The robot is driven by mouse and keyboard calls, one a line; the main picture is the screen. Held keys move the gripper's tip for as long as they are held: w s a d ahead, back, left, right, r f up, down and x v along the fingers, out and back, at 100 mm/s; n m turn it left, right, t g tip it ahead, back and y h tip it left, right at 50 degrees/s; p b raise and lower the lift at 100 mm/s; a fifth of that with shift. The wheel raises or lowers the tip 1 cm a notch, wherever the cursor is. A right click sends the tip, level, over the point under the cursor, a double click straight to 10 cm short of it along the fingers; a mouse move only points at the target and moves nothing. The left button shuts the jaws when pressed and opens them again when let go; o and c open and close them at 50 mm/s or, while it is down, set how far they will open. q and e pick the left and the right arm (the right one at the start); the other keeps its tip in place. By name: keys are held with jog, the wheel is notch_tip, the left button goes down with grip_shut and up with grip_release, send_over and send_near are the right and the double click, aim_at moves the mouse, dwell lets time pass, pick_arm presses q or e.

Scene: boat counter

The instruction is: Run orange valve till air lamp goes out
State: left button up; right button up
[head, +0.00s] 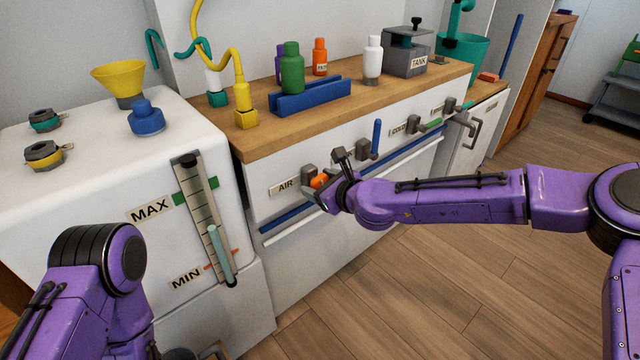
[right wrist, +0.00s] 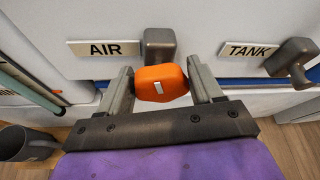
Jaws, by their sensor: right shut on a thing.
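The orange valve handle (right wrist: 161,83) sits below its grey valve body (right wrist: 159,46), beside the AIR label (right wrist: 103,48) on the white cabinet front. My right gripper (head: 322,184) is at this valve, with one finger on each side of the orange handle (head: 319,181); it also shows in the right wrist view (right wrist: 160,86). It is shut on the handle. The AIR label also shows in the head view (head: 286,187). I cannot pick out an air lamp in either view. My left arm is at the lower left, but its gripper is out of view.
A MAX/MIN gauge (head: 203,205) is on the white unit at left. Right of AIR are more valves, including a blue handle (head: 376,137) and a green one (head: 432,123). A blue rail (right wrist: 225,82) runs below them. Bottles stand on the wooden counter (head: 330,112). The floor in front is clear.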

jog(key=shift+n+h, duration=0.3)
jog(key=shift+n, duration=0.3)
jog(key=o, duration=1)
jog(key=shift+c, duration=0.2)
jog(key=shift+s+d+r, duration=0.1)
jog(key=shift+s+r, duration=0.05)
jog(key=shift+s, duration=0.1)
jog(key=p+v, duration=0.1)
jog(key=v, duration=0.9)
jog(key=shift+f, duration=0.3)
